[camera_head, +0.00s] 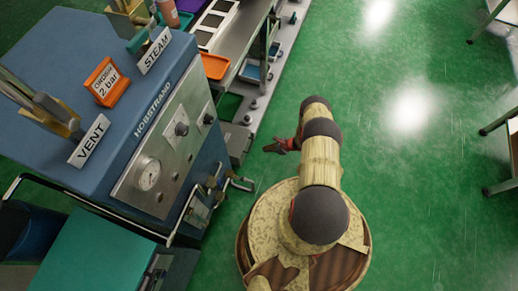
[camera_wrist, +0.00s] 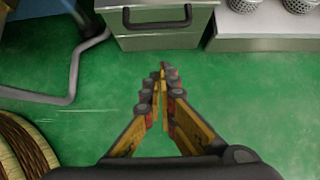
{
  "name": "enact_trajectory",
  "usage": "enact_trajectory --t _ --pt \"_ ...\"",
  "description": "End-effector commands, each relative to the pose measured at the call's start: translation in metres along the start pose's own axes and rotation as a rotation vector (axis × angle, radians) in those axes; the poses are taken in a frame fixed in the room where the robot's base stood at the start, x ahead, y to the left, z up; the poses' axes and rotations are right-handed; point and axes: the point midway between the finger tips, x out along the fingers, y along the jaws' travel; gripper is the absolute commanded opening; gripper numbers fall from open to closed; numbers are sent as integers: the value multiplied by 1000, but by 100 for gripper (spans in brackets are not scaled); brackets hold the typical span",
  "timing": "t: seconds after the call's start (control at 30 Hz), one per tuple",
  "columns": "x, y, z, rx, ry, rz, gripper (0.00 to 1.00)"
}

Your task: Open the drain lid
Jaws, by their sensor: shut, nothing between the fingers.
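My gripper (camera_head: 282,146) is low over the green floor, right of the blue steam machine (camera_head: 140,130). In the wrist view its fingers (camera_wrist: 163,75) come together at the tips, shut with nothing between them. A grey metal front (camera_wrist: 160,38) with a black bar handle (camera_wrist: 157,22) stands ahead of the fingertips, apart from them. I cannot tell whether this front is the drain lid. No part is clearly marked as a drain lid in either view.
The machine has a grey gauge panel (camera_head: 165,150) and bent pipes (camera_head: 243,183) low on its right side. A bent grey tube (camera_wrist: 70,85) is at left in the wrist view. A bench with trays (camera_head: 215,66) stands behind.

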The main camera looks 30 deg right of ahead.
Motion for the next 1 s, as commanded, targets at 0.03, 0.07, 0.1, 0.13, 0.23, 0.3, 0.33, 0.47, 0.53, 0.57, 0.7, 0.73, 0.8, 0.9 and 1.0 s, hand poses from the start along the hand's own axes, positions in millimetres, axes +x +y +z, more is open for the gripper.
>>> enact_trajectory --t 0.03,0.07,0.1,0.13,0.23,0.3,0.33,0.47,0.53,0.57,0.7,0.73,0.8,0.9,1.0 --pt "5 0 -1 -1 0 0 0" --pt "8 0 -1 -1 0 0 0" --pt "14 0 -1 -2 0 0 0" --pt "18 1 -2 -2 0 2 0" --pt "37 1 -2 -5 0 2 0" --pt "51 2 -2 -4 0 3 0" --pt "56 1 -2 -4 0 2 0" --pt "77 1 -1 -5 -1 2 0" --pt "88 1 -2 -4 -1 3 0" --pt "92 1 -1 -5 -1 2 0" --pt "92 -2 8 -3 -1 0 0" --pt "90 -2 11 -2 -1 0 0" --pt "85 -1 17 -3 -1 1 0" --pt "80 -1 23 -2 -1 1 0" --pt "76 0 28 -3 -1 2 0"
